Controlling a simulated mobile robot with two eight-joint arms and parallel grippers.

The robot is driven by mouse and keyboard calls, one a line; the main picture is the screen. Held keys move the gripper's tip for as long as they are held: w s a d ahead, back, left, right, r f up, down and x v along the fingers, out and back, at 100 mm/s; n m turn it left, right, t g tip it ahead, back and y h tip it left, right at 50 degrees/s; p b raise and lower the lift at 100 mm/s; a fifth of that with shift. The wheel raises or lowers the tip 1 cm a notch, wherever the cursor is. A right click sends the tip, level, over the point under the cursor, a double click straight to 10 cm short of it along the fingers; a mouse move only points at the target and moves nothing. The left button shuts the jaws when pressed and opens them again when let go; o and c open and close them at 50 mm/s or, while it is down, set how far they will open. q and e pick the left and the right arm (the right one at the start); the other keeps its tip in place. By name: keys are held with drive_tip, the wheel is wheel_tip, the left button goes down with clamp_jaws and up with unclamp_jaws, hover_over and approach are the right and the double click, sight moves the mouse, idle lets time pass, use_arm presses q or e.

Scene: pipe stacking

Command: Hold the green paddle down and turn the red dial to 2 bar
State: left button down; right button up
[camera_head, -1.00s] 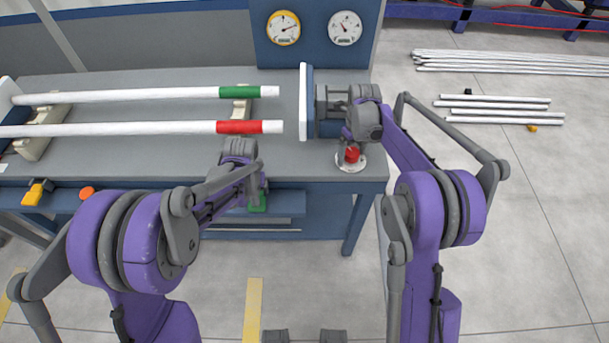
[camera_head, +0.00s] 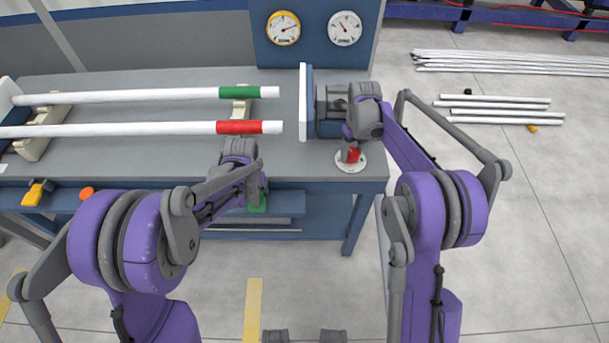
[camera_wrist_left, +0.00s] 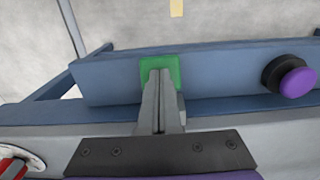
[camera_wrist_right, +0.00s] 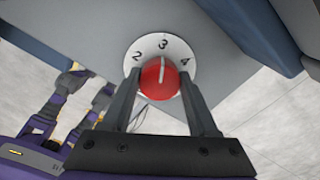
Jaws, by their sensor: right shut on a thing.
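The green paddle (camera_wrist_left: 176,70) is at the bench's front edge and also shows in the head view (camera_head: 257,205). My left gripper (camera_wrist_left: 160,76) is shut with nothing between its fingers, its tips over the paddle; I cannot tell how hard they press. The red dial (camera_wrist_right: 160,80) sits on a white plate (camera_wrist_right: 181,49) marked 2, 3 and 4, and its white line points close to 3. In the head view the dial (camera_head: 353,155) is partly hidden. My right gripper (camera_wrist_right: 164,88) has its fingers on both sides of the dial, shut on it.
Two gauges, one yellow-rimmed (camera_head: 283,28) and one white (camera_head: 345,28), stand behind the bench. White pipes with a green band (camera_head: 240,92) and a red band (camera_head: 239,127) lie on supports. A purple button (camera_wrist_left: 298,82) is on the front edge. Loose pipes (camera_head: 500,112) lie on the floor.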

use_arm(q)
drive_tip(key=shift+w, duration=0.1)
use_arm(e)
drive_tip(key=n, duration=0.3)
drive_tip(key=shift+n, duration=0.3)
drive_tip(key=shift+n, duration=1.7)
drive_tip(key=n, duration=0.3)
drive_tip(key=shift+n, duration=0.3)
